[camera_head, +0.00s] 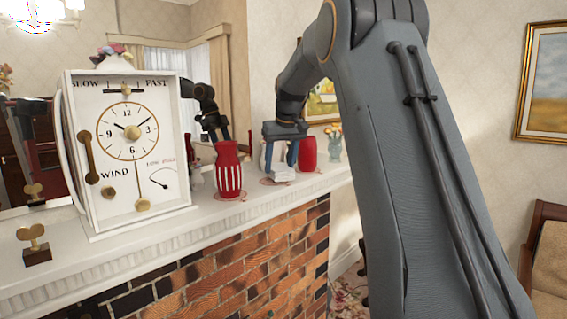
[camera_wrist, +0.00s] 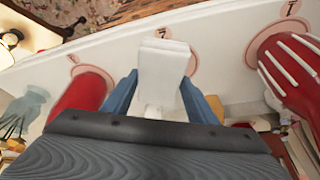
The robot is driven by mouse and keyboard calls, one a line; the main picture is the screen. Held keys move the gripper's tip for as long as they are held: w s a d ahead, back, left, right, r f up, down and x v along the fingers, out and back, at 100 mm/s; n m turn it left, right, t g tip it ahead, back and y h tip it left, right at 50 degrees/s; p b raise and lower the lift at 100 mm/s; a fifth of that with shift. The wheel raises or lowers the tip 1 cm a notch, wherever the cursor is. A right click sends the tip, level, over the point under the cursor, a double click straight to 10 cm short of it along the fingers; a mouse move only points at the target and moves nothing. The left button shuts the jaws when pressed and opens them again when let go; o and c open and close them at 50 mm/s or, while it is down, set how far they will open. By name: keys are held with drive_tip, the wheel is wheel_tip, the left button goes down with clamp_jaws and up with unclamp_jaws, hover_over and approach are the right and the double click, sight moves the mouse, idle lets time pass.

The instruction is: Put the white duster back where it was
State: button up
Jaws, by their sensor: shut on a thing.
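The white duster (camera_head: 284,174) is between the two blue fingers of my gripper (camera_head: 281,157), which points down over the mantel shelf. In the wrist view the duster (camera_wrist: 163,62) shows as a pale block held between both fingers, with my gripper (camera_wrist: 160,97) shut on it. A pinkish ring mark (camera_wrist: 192,62) on the shelf shows beside the duster and is partly hidden by it. I cannot tell whether the duster touches the shelf.
A red vase with white stripes (camera_head: 229,172) stands left of my gripper, and a plain red vase (camera_head: 307,154) stands close on its right. A glass vase with flowers (camera_head: 334,144) is farther right. A large white clock (camera_head: 128,150) fills the shelf's left part. A mirror backs the shelf.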

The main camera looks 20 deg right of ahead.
sight(272, 169)
drive_tip(key=a, duration=0.1)
drive_tip(key=s+a, duration=0.1)
drive_tip(key=shift+s+a+f, duration=0.1)
drive_tip(key=shift+a+f, duration=0.1)
drive_tip(key=shift+a, duration=0.15)
drive_tip(key=shift+s+a, duration=0.15)
drive_tip(key=shift+s, duration=0.05)
drive_tip(key=shift+w+d+f, duration=0.2)
drive_tip(key=shift+d, duration=0.15)
drive_tip(key=o, duration=0.9)
drive_tip(key=shift+w+d+f, duration=0.3)
drive_tip(key=shift+w+d, duration=0.15)
drive_tip(key=shift+d, duration=0.15)
drive_tip(key=shift+s+a+r, duration=0.35)
drive_tip(key=shift+s+a, duration=0.05)
drive_tip(key=shift+a, duration=0.25)
drive_tip(key=shift+s+r, duration=0.1)
drive_tip(key=shift+r, duration=0.15)
drive_tip(key=b+v, duration=0.1)
drive_tip(key=v, duration=0.2)
drive_tip(key=b+v, duration=0.1)
drive_tip(key=v, duration=0.3)
drive_tip(key=b+v, duration=0.1)
drive_tip(key=v, duration=0.3)
drive_tip(key=shift+d+r, duration=0.1)
drive_tip(key=shift+d, duration=0.2)
